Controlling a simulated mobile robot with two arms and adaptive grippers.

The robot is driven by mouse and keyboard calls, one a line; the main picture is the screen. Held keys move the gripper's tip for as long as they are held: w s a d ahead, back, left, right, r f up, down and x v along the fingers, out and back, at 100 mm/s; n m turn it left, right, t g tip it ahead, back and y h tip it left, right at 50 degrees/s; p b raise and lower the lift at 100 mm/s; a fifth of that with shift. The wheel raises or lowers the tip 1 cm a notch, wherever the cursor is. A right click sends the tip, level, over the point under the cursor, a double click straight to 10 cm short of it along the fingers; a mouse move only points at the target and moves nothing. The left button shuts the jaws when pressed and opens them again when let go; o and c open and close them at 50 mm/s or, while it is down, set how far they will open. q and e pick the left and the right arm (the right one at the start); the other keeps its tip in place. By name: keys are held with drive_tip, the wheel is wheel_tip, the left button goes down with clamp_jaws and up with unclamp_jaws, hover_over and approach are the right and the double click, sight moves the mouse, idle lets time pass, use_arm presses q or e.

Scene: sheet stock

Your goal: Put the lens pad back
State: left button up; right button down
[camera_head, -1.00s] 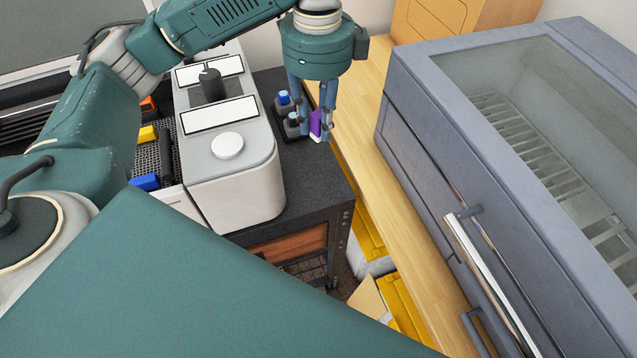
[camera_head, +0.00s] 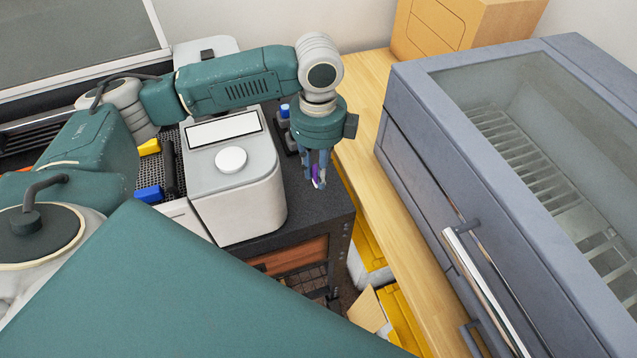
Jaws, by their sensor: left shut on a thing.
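My left gripper (camera_head: 318,184) points down over the dark bench top, near its right edge. Its fingers are shut on a small purple and white piece, which looks like the lens pad (camera_head: 316,174). The fingers hide most of it, and I cannot tell whether it touches the bench top. Behind the gripper stands a black holder with a blue-capped bottle (camera_head: 285,111), partly hidden by the gripper body. My right gripper is not in view.
A white instrument (camera_head: 240,200) with a round knob stands left of the gripper. The dark bench top (camera_head: 310,215) is bare in front. A wooden counter (camera_head: 385,205) and a large grey glass-topped cabinet (camera_head: 420,150) are on the right.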

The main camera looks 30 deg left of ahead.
use_arm(q)
drive_tip(key=shift+f+p, duration=0.35)
drive_tip(key=shift+f, duration=2.7)
drive_tip(key=o, duration=1)
drive_tip(key=shift+f, duration=0.1)
drive_tip(key=shift+w+r, duration=0.1)
drive_tip(key=shift+r, duration=0.5)
wheel_tip(320, 180, up, 11)
drive_tip(key=shift+r+b, duration=0.1)
drive_tip(key=shift+b, duration=1.05)
